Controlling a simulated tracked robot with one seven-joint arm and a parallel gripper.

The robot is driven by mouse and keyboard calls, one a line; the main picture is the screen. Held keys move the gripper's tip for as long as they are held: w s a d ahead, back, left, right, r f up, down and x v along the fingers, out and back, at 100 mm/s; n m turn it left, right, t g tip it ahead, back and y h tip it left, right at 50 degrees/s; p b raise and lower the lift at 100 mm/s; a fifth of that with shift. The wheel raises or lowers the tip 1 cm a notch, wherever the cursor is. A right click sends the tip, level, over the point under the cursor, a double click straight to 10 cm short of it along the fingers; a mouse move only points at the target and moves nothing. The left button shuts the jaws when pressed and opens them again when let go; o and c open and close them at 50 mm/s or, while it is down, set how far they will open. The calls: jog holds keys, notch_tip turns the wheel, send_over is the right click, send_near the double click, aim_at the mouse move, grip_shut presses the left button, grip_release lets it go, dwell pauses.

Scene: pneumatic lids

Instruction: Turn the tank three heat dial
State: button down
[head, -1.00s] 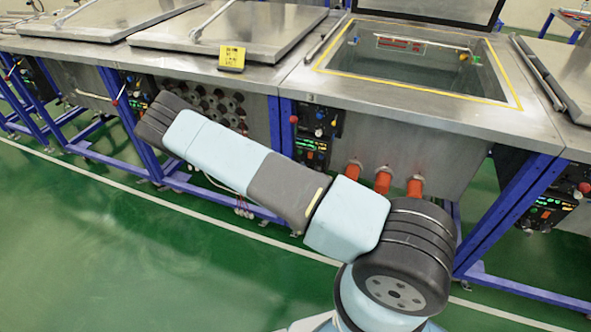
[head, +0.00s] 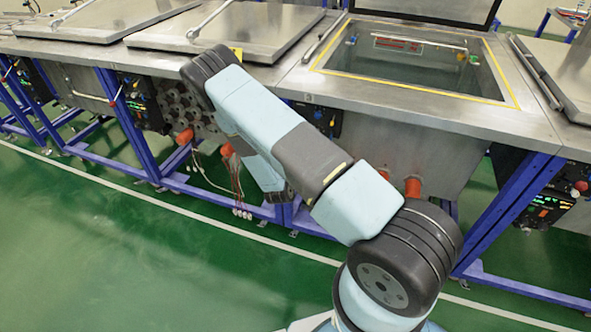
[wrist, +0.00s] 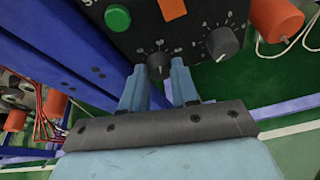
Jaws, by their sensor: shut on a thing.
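In the wrist view, a small dark dial (wrist: 158,66) with white scale marks around it sits on a black control panel (wrist: 200,22). My gripper (wrist: 159,72) has one finger on each side of this dial and is shut on it. No name for the dial can be read. A second dark knob (wrist: 222,43) with its own scale is just to the right, apart from the fingers. In the head view, the open tank (head: 420,68) has a black panel (head: 318,118) at its left front, mostly hidden behind my arm. My gripper is hidden there.
A green button (wrist: 117,18) and an orange switch (wrist: 172,8) are on the panel close by. A blue frame post (wrist: 85,50) stands left of my fingers. An orange pipe fitting (wrist: 275,18) is at upper right. Green floor (head: 120,260) is clear in front.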

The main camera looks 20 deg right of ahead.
jog(key=shift+a+f+m, duration=0.1)
jog(key=shift+m, duration=0.3)
jog(key=shift+y, duration=0.3)
jog(key=c, duration=1.1)
grip_release()
jog(key=v, duration=1.3)
jog(key=shift+s+a, duration=0.1)
jog(key=shift+s, duration=0.3)
